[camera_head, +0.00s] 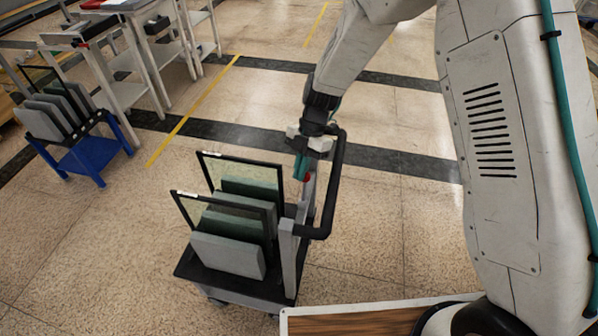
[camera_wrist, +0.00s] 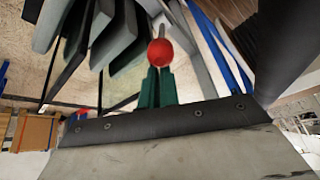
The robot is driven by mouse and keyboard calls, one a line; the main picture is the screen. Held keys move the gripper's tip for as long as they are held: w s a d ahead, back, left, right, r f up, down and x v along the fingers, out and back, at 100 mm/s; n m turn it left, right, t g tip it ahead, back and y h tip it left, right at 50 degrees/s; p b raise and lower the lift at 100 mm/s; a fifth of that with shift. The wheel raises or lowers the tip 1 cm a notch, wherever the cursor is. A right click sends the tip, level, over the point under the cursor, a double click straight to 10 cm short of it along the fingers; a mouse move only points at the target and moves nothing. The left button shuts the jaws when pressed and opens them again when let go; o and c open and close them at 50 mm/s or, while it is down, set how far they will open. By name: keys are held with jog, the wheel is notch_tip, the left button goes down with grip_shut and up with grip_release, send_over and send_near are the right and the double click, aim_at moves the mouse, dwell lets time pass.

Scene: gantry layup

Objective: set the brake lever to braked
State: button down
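The brake lever's round red knob (camera_head: 308,177) shows beside the upright at the right side of the dark cart (camera_head: 188,268). In the wrist view the red knob (camera_wrist: 160,52) is right at my fingertips, with a thin grey rod behind it. My gripper (camera_head: 301,170) points down at the knob. Its two green fingers, also in the wrist view (camera_wrist: 155,82), lie almost together with only a thin gap, and the knob looks wider than that gap. I cannot tell whether the tips touch the knob. The lever's pivot and brake marking are not visible.
The cart holds several grey and green panels and black-framed panes (camera_head: 230,255). A black handle bar (camera_head: 336,190) rises close beside my gripper. A blue rack (camera_head: 85,157) with grey panels and white tables (camera_head: 120,90) stand at the left. Floor around the cart is clear.

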jog(key=shift+w+d, duration=0.25)
jog(key=shift+w, duration=0.15)
jog(key=s+a+r, duration=0.2)
jog(key=s+a, duration=0.1)
jog(key=w+d+r, duration=0.3)
jog(key=w+r, duration=0.3)
jog(key=shift+d+r, duration=0.15)
jog(key=shift+r, duration=0.15)
dwell(0.4)
